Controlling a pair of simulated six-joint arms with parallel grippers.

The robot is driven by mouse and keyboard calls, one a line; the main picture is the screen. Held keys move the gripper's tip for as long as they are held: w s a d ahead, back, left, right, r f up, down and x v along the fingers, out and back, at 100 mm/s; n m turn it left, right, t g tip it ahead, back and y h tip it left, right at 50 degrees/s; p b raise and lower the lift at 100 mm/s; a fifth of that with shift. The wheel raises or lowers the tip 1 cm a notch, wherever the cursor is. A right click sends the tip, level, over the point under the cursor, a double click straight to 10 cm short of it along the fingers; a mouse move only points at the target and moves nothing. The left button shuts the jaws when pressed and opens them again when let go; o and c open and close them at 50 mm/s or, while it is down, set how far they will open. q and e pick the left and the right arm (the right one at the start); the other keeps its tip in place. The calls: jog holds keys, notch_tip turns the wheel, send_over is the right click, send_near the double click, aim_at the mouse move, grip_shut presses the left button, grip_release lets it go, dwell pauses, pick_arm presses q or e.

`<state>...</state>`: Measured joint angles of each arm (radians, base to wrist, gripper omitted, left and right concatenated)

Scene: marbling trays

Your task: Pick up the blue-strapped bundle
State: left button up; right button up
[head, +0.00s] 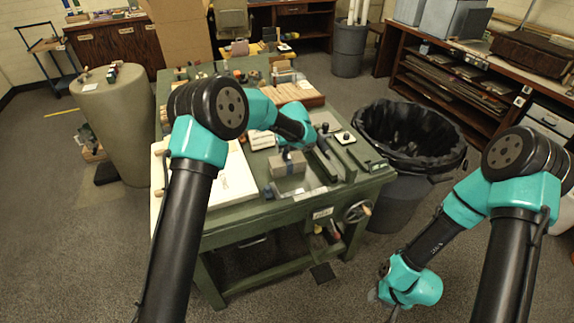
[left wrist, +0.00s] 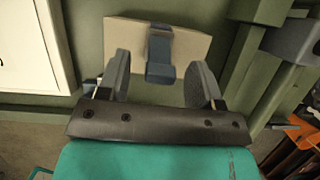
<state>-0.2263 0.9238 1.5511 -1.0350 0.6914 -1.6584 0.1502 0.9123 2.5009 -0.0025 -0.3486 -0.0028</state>
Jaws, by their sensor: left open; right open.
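The blue-strapped bundle (head: 289,168) is a pale grey block near the front edge of the green table. In the left wrist view the bundle (left wrist: 190,48) is a pale slab with a dark blue strap (left wrist: 160,55) across its middle. My left gripper (left wrist: 158,64) is open, its fingers apart on either side of the strap and overlapping the slab's lower edge in the picture. I cannot tell whether they touch it. In the head view my left wrist hangs just above the bundle. My right gripper (head: 374,295) is low over the floor, right of the table, small and empty.
The green table (head: 250,222) holds a white tray (head: 236,180) left of the bundle and green bars (head: 345,160) to its right. A black-lined bin (head: 400,215) stands at the table's right. Open carpet lies in front.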

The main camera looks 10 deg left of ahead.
pick_arm(q)
jog(key=shift+w+a+f, duration=0.1)
jog(key=shift+w+f, duration=0.1)
jog(key=shift+f, duration=0.4)
jog(key=shift+c, duration=0.3)
grip_shut()
